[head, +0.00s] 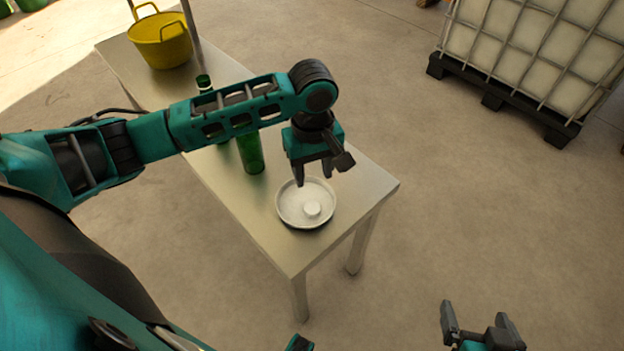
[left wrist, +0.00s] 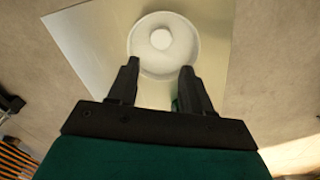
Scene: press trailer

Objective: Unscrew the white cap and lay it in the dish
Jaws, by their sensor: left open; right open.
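The white cap (head: 312,209) lies in the round white dish (head: 285,212) near the table's front end. The left wrist view also shows the cap (left wrist: 161,39) inside the dish (left wrist: 187,62). My left gripper (head: 314,176) is open and empty above the dish's far edge, apart from the cap. Its two fingers (left wrist: 158,84) also show in the left wrist view, with nothing between them. My right gripper (head: 483,322) is open and empty at the lower right, away from the table. A green bottle (head: 251,155) stands on the table behind my left arm, which hides its upper part.
The metal table (head: 350,207) has bare room around the dish. Another green bottle (head: 204,83) stands further back, partly hidden by my left arm. A yellow tub (head: 161,42) is at the table's far end. A caged white tank (head: 530,50) on a dark pallet stands at upper right.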

